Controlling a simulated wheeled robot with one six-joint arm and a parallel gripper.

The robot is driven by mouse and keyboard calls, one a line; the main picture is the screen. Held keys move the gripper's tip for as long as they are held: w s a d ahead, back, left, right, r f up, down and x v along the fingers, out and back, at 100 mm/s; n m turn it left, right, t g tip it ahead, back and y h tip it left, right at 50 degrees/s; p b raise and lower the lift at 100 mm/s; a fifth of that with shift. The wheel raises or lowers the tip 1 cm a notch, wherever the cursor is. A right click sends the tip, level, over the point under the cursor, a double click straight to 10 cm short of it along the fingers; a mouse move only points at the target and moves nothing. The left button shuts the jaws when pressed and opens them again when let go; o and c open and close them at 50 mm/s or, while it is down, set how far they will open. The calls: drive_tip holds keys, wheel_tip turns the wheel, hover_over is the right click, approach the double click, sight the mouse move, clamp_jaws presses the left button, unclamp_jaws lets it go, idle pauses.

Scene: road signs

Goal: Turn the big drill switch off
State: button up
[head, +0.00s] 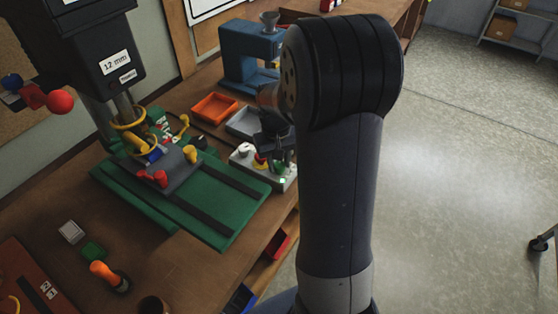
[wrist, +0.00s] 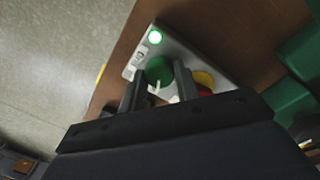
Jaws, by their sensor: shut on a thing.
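The big drill (head: 95,45) stands at the left in the head view, with a "12 mm" label on its dark head. A pale control box (head: 245,158) sits at the bench's right edge. My gripper (head: 277,153) is over it, partly hidden by my arm. In the wrist view, the green rotary switch (wrist: 159,70) with a pale pointer line is between the fingers of my gripper (wrist: 160,86), which is shut on it. A green lamp (wrist: 155,37) beside it is lit. A label with 1 and 0 marks (wrist: 139,55) is next to the switch.
A red and yellow stop button (wrist: 204,83) sits close to the right finger in the wrist view. The green drill base (head: 215,205) lies left of the box. An orange tray (head: 213,107) and a grey tray (head: 243,122) are behind.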

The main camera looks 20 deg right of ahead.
sight(278, 163)
drive_tip(key=shift+m, duration=0.3)
drive_tip(key=m, duration=0.5)
drive_tip(key=shift+b, duration=0.3)
drive_tip(key=m, duration=0.6)
drive_tip(key=shift+d+g, duration=0.1)
drive_tip(key=shift+g, duration=0.2)
drive_tip(key=o, duration=1)
drive_tip(key=shift+c, duration=0.2)
wheel_tip(278, 163, up, 11)
drive_tip(key=shift+w+b, duration=0.25)
drive_tip(key=shift+b, duration=0.15)
drive_tip(key=shift+f, duration=0.15)
